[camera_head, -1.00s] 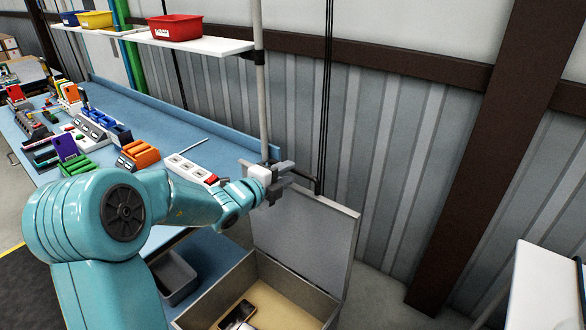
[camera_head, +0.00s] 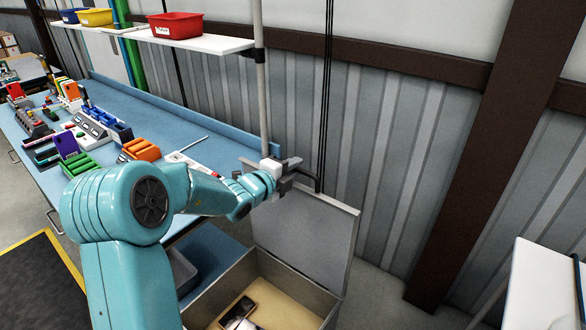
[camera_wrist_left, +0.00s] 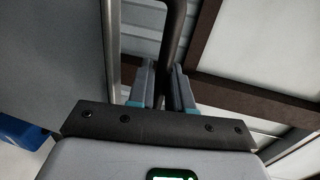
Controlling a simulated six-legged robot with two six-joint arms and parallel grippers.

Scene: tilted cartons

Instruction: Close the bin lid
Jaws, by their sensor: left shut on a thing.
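The bin (camera_head: 205,294) is an open box with a tan inside, at the bottom centre of the head view. Its grey lid (camera_head: 305,238) stands upright, hinged open, near the corrugated wall. A dark handle (camera_head: 314,180) sits at the lid's top edge. My left gripper (camera_head: 290,178) is at that handle, shut on it. In the left wrist view the dark handle bar (camera_wrist_left: 172,38) runs between the two fingers of my left gripper (camera_wrist_left: 166,80). The lid's grey face (camera_wrist_left: 50,65) fills the left of that view. My right gripper is out of view.
A phone-like item (camera_head: 236,312) lies in the bin. A blue workbench (camera_head: 190,130) with tools and coloured trays stands to the left, under a white shelf (camera_head: 200,42). A brown post (camera_head: 480,150) and white surface (camera_head: 545,285) are at the right.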

